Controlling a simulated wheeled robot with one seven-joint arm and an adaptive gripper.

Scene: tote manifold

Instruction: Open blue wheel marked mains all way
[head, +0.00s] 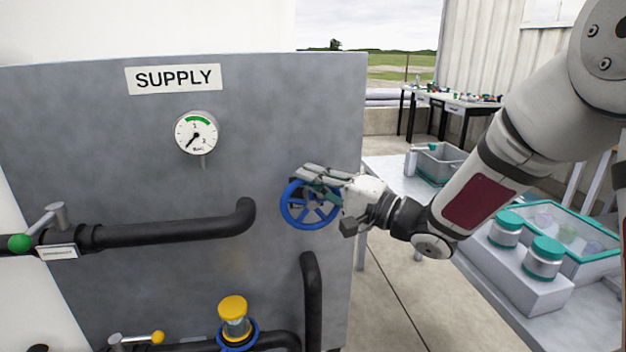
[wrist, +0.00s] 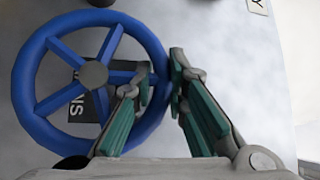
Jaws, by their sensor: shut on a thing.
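The blue wheel (head: 297,217) has several spokes and stands out from the grey panel. In the wrist view the wheel (wrist: 36,112) fills the left half, with a grey hub at its centre. A dark label ending in "NS" (wrist: 82,108) shows partly behind the spokes. My gripper (head: 318,182) reaches the wheel from the right. In the wrist view my gripper (wrist: 162,88) has one finger inside the ring and one outside, shut on the right part of the rim. My fingers hide part of the wheel in the head view.
The grey panel (head: 120,180) bears a SUPPLY sign (head: 173,78) and a gauge (head: 196,132) with its needle at the lower left. Black pipes (head: 170,232) and a yellow-topped valve (head: 233,308) stick out nearby. A table with jars (head: 544,257) and totes stands at right.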

